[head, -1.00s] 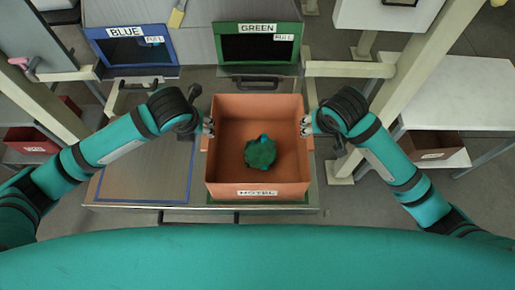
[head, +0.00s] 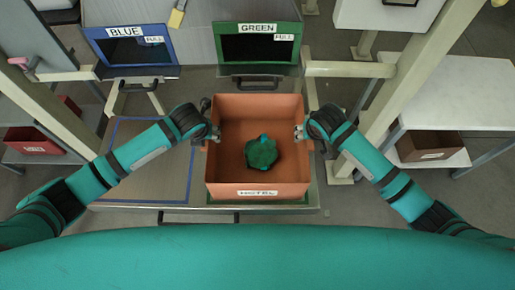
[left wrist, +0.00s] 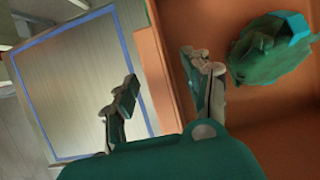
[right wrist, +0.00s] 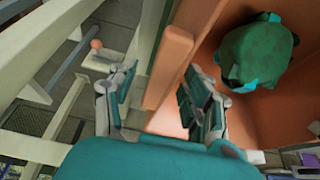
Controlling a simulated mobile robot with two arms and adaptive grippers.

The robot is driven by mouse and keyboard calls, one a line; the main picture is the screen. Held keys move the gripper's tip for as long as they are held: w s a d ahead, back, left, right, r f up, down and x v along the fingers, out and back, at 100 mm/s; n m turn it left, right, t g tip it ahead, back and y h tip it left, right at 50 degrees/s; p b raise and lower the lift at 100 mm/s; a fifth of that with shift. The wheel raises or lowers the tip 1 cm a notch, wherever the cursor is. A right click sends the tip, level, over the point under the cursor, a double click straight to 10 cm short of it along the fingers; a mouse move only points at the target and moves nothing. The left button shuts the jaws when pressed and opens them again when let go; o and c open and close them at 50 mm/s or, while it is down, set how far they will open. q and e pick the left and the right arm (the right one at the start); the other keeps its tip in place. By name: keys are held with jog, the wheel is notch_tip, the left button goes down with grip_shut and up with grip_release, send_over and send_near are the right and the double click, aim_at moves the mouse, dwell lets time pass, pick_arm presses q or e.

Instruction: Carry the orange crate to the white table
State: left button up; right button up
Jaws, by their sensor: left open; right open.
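The orange crate (head: 225,183) sits on the metal bench in the middle of the head view. A green sling bag (head: 262,153) lies inside it. My left gripper (head: 213,134) is open at the crate's left wall; in the left wrist view (left wrist: 160,90) one finger is outside the wall and one inside. My right gripper (head: 300,134) is open at the right wall; in the right wrist view (right wrist: 160,98) its fingers also stand on either side of the wall. I cannot tell whether the fingers touch it. The white table (head: 465,90) is at the right.
A blue-outlined area (head: 148,165) of the bench left of the crate is bare. Blue (head: 128,50) and green (head: 257,48) framed bins stand behind. A beige post (head: 425,75) rises between the bench and the white table. A brown box (head: 430,147) sits below that table.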

pick_arm(q)
grip_shut()
pick_arm(e)
grip_shut()
